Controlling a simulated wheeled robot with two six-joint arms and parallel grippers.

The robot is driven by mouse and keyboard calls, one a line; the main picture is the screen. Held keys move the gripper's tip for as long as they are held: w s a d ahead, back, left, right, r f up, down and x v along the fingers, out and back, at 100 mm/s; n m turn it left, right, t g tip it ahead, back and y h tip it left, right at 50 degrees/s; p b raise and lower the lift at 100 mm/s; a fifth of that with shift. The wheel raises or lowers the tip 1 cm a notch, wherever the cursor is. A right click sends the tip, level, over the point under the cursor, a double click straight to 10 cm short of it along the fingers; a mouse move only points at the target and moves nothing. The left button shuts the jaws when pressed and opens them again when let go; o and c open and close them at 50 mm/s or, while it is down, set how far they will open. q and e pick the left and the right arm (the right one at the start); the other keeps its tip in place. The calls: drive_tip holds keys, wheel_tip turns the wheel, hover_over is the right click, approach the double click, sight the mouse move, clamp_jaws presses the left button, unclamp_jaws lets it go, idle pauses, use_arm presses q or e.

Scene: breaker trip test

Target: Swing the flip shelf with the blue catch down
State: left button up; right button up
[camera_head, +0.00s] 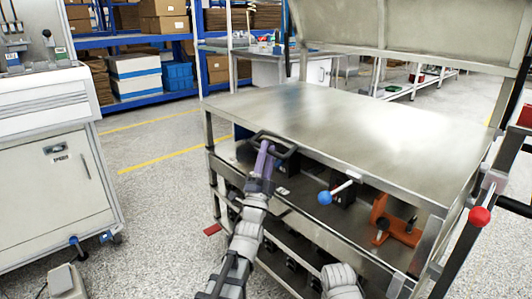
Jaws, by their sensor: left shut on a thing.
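A flat steel shelf panel (340,120) lies level across the frame in front of me. A black handle (290,148) stands at its near left edge. My left gripper (266,146) reaches up to this handle and is shut on it. A blue ball knob (325,198) on a pale rod sits below the panel's front edge, right of my left gripper and apart from it. I cannot tell whether this knob is the catch. My right gripper is not in view.
A red ball knob (479,215) stands on the right post. An orange clamp-like part (395,222) sits on the tier below the panel. A raised steel panel (420,28) stands behind. A white cabinet (60,175) is at the left, with open floor (160,170) between.

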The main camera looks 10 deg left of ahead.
use_arm(q)
drive_tip(key=shift+o, duration=0.6)
drive_tip(key=shift+w+f, duration=0.2)
drive_tip(key=shift+r, duration=0.1)
drive_tip(key=shift+s, duration=0.1)
drive_tip(key=b+v, duration=0.5)
drive_tip(key=v, duration=0.3)
drive_tip(key=shift+r, duration=0.1)
idle(0.5)
